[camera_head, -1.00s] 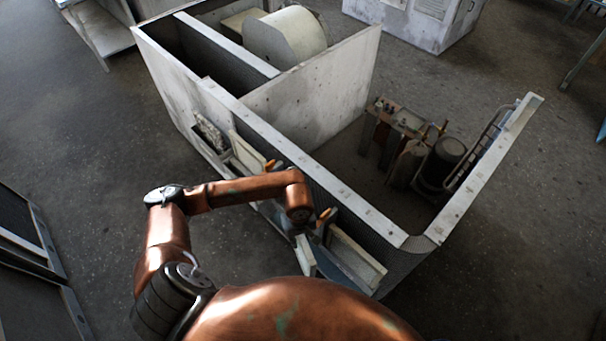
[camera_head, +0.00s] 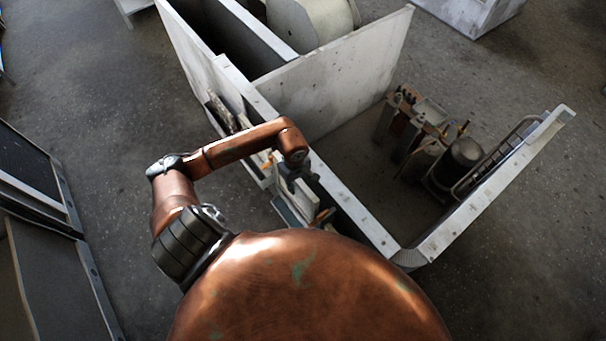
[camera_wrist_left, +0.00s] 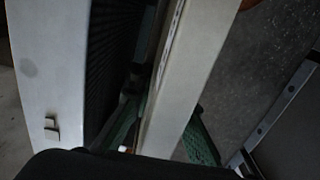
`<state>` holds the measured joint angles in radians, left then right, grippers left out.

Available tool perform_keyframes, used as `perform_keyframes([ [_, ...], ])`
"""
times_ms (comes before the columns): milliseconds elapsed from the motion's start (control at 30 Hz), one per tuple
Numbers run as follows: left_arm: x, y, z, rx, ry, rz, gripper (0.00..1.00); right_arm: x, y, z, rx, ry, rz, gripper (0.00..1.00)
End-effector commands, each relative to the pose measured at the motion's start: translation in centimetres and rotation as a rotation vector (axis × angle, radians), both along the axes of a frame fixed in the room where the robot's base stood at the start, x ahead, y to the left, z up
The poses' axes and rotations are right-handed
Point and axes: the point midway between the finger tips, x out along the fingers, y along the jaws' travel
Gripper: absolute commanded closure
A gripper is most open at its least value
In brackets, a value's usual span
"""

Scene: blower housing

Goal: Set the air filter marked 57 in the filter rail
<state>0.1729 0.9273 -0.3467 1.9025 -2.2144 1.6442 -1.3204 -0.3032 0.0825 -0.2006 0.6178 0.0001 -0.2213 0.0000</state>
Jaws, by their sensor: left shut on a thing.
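My left gripper (camera_wrist_left: 165,128) is shut on a cream-framed panel (camera_wrist_left: 190,65), which looks like the air filter. Its green fingers show on either side of the frame in the left wrist view. In the head view a cream panel (camera_head: 304,200) shows below my left wrist, beside the housing's near wall; the gripper there is mostly hidden by my arm. No number 57 can be read. I cannot clearly make out the filter rail. A pale frame with dark ribbed fins (camera_wrist_left: 50,80) stands left of the held panel, apart from it. My right gripper is not in view.
The open blower housing (camera_head: 345,215) has a tall inner partition (camera_head: 335,80) and a pale blower drum (camera_head: 312,20). A dark compressor (camera_head: 460,158) and pipes stand in its right bay. Dark framed panels (camera_head: 40,240) are at the left. Floor between is clear.

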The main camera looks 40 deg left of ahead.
Motion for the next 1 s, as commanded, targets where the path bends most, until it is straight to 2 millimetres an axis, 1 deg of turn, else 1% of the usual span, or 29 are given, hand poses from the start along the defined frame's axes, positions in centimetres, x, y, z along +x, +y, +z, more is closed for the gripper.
perform_keyframes([
  [33, 0.1, -0.1, 0.8, 0.000, -0.001, -0.004, 1.00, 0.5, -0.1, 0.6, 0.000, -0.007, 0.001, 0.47],
  [167, 0.2, -0.2, 1.0, 0.000, 0.000, -0.008, 1.00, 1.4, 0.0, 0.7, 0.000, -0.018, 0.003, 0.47],
  [300, 0.2, -0.2, 0.4, 0.000, 0.001, -0.008, 1.00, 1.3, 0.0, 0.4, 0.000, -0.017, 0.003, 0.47],
  [567, 0.2, -0.3, -1.4, -0.001, 0.001, -0.008, 1.00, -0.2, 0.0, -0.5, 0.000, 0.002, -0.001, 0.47],
  [700, 0.2, -0.3, -2.5, -0.002, 0.001, -0.009, 1.00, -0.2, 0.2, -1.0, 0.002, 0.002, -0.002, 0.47],
  [800, 0.2, -0.2, -2.9, 0.000, 0.001, -0.010, 1.00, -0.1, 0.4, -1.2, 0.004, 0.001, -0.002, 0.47],
  [1000, 0.3, -0.2, -3.0, 0.001, 0.000, -0.010, 1.00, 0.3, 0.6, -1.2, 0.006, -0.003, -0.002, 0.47],
])
